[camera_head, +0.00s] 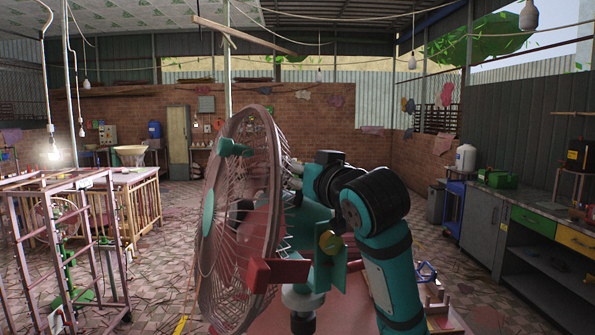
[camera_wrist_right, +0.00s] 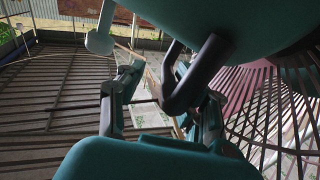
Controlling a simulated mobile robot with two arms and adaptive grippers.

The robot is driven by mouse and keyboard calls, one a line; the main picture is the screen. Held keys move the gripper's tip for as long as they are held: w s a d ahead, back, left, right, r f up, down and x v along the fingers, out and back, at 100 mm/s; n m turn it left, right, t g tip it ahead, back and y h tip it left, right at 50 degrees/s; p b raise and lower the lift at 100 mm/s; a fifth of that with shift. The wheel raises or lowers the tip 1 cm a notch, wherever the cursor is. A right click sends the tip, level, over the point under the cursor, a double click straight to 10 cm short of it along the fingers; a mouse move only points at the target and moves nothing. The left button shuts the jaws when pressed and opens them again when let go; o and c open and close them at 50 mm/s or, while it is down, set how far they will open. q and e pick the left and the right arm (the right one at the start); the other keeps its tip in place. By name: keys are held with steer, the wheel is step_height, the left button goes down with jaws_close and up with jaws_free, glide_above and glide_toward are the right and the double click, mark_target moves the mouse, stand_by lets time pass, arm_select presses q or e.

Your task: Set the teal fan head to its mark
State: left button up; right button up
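The fan head's large pink wire cage (camera_head: 243,225) faces left in the head view, with a teal hub disc (camera_head: 208,213) at its front. Its teal rear body (camera_wrist_right: 235,22) fills the top of the right wrist view, and part of the cage (camera_wrist_right: 270,110) shows at right. A dark curved handle (camera_wrist_right: 190,85) hangs below that body. My right gripper (camera_wrist_right: 162,98) is open, with the handle between its fingers, nearer the right one. A gap shows by the left finger. Beside the fan are a red block (camera_head: 275,272) and a teal plate with a yellow knob (camera_head: 328,243). I cannot tell which part is the mark.
A pink frame rack (camera_head: 75,245) stands at left, with a wooden table (camera_head: 135,190) behind it. A counter with green and yellow drawers (camera_head: 540,222) lines the right wall. Patterned floor (camera_head: 175,240) is partly clear between rack and fan.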

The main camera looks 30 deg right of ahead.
steer(key=shift+a, duration=0.25)
steer(key=shift+s+a, duration=0.1)
steer(key=shift+s, duration=0.25)
arm_select(q)
steer(key=shift+s+a, duration=0.1)
steer(key=shift+s, duration=0.65)
arm_select(e)
steer(key=s+a, duration=0.1)
steer(key=s, duration=1)
steer(key=shift+a, duration=0.2)
steer(key=shift+c, duration=0.5)
